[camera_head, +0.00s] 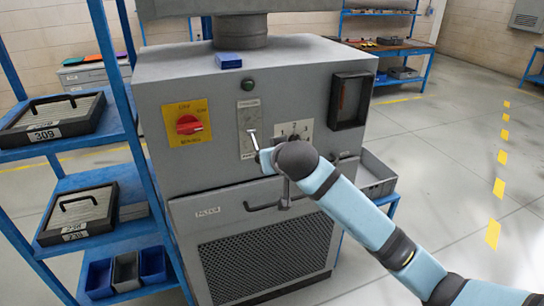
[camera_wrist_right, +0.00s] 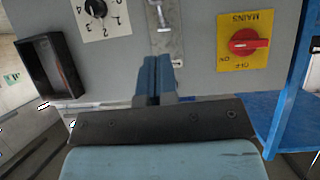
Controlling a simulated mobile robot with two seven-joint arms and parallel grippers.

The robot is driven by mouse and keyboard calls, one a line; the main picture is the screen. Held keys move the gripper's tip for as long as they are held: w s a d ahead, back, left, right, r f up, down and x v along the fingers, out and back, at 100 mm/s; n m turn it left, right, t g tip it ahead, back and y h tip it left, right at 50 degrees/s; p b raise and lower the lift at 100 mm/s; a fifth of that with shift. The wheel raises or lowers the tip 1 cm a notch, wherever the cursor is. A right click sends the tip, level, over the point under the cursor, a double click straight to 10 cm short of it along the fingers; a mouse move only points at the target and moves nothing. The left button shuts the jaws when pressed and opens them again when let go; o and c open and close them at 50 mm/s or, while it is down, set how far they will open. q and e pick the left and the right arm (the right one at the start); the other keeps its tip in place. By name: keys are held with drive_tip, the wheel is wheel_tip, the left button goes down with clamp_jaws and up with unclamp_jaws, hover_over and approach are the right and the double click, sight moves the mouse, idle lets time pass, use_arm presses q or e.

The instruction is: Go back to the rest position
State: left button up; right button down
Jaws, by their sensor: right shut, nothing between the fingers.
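My right arm comes in from the right in the head view, and its gripper (camera_head: 263,157) is at the front of the grey machine cabinet (camera_head: 190,75). In the right wrist view the gripper's two blue fingers (camera_wrist_right: 155,66) are shut together with nothing between them. They point at a silver lever (camera_wrist_right: 162,18) on a metal plate, and a small gap shows between the fingertips and the lever. The lever (camera_head: 252,139) also shows in the head view just above the gripper. My left gripper is not in view.
The panel has a red mains switch (camera_head: 188,125) on yellow, a numbered dial plate (camera_head: 293,129), partly hidden by my wrist, and a black frame (camera_head: 350,100). A blue shelf rack (camera_head: 125,105) stands close on the left. Open floor (camera_head: 445,160) lies to the right.

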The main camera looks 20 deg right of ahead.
drive_tip(key=s+a+f+n+g+y+p, duration=0.1)
drive_tip(key=s+f+y, duration=0.1)
drive_tip(key=s+f, duration=0.6)
drive_tip(key=s+a+f+n+y+p, duration=0.15)
drive_tip(key=s+f, duration=0.25)
drive_tip(key=f, duration=0.7)
drive_tip(key=s+f, duration=0.6)
drive_tip(key=s, duration=0.4)
drive_tip(key=s+d+f+p, duration=0.1)
drive_tip(key=s+f, duration=0.5)
drive_tip(key=s, duration=0.5)
drive_tip(key=shift+s+d+p, duration=0.3)
